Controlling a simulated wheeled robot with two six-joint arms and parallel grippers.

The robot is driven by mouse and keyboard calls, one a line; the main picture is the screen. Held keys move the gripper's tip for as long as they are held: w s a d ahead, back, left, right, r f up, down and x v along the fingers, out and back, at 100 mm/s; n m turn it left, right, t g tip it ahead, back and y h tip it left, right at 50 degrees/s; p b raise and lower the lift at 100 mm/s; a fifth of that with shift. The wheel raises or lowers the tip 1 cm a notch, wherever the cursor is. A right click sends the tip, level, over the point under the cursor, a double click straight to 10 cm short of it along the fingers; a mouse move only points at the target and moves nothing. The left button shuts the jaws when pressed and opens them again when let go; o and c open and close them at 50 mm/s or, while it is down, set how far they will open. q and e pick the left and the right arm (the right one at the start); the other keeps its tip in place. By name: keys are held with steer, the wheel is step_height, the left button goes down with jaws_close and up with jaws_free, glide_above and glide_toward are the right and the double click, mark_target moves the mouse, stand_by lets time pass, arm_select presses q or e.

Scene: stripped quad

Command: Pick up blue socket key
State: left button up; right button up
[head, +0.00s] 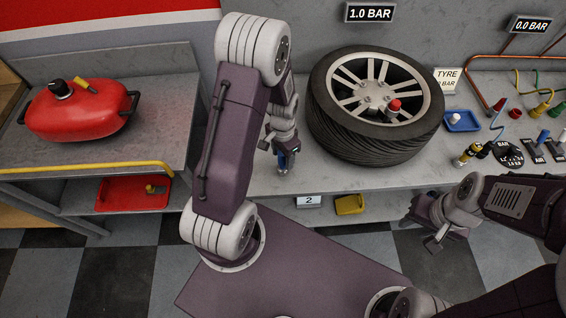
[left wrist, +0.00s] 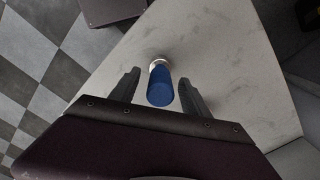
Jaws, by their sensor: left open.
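The blue socket key (left wrist: 160,88) stands on the grey bench, with a pale metal end showing beyond its blue body in the left wrist view. My left gripper (left wrist: 158,86) is open, with one finger on each side of the key and a visible gap to each. In the head view the left gripper (head: 284,166) points down at the bench, left of the tyre, and the blue key (head: 283,161) shows only partly between its fingers. My right gripper (head: 434,241) hangs in front of the bench at the right; its jaws are too unclear to read.
A tyre on a wheel (head: 330,125) lies on the bench just right of my left gripper. A blue tray (head: 462,121), gauges and hoses are further right. A red tank (head: 78,112) sits on the left bench.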

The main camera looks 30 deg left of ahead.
arm_select(q)
steer(key=shift+a+f, duration=0.1)
steer(key=shift+f, duration=0.65)
jaws_close()
steer(key=shift+r, duration=0.1)
steer(key=r, duration=0.4)
steer(key=shift+w+d+r, duration=0.2)
steer(key=shift+w, duration=0.05)
steer(key=w+d+r, duration=0.6)
steer(key=d, duration=0.3)
steer(key=shift+r+b, duration=0.3)
steer(key=shift+b, duration=0.05)
